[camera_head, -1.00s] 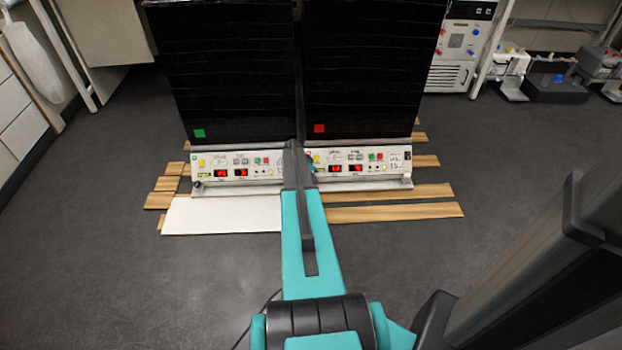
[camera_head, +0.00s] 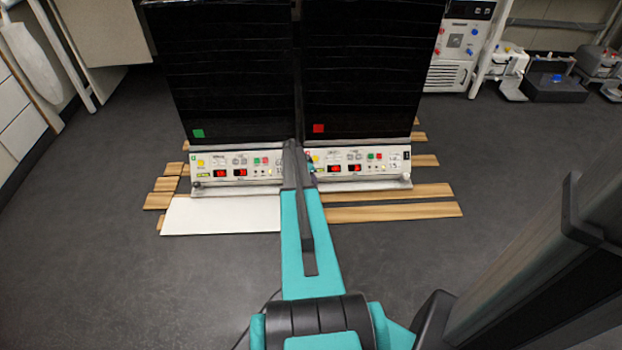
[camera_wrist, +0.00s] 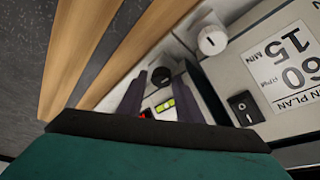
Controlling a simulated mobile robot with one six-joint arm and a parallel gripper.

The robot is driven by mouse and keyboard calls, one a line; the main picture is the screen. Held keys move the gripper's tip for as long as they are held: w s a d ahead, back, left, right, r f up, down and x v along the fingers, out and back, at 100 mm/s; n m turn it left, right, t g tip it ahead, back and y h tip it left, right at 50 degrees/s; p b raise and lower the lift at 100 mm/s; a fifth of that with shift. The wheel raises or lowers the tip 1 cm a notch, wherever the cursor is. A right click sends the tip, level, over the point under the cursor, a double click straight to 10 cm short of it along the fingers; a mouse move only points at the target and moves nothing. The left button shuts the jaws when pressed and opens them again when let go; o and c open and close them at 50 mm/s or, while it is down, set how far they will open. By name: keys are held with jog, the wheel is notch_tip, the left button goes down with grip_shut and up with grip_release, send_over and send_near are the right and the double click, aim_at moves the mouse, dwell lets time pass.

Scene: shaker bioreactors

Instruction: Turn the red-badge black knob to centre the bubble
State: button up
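In the wrist view my gripper (camera_wrist: 165,76) points at the machine's lower front edge, its two dark fingers apart. The black knob (camera_wrist: 161,77) lies between the fingertips, with a visible gap on the right side. A yellow-green bubble level (camera_wrist: 165,106) shows between the fingers, nearer the palm; the bubble's exact place is too small to tell. A small red mark (camera_wrist: 145,115) sits beside the level, partly hidden by the left finger. In the head view the red-badge machine (camera_head: 360,75) stands right of the green-badge one, and my arm hides the gripper and knob.
Wooden slats (camera_head: 395,193) and a white board (camera_head: 220,215) lie under the machines. The green-badge machine (camera_head: 225,75) adjoins on the left.

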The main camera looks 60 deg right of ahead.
jog(key=shift+r, duration=0.1)
jog(key=p+v, duration=0.2)
jog(key=v, duration=0.5)
jog(key=shift+r, duration=0.4)
jog(key=shift+a, duration=0.1)
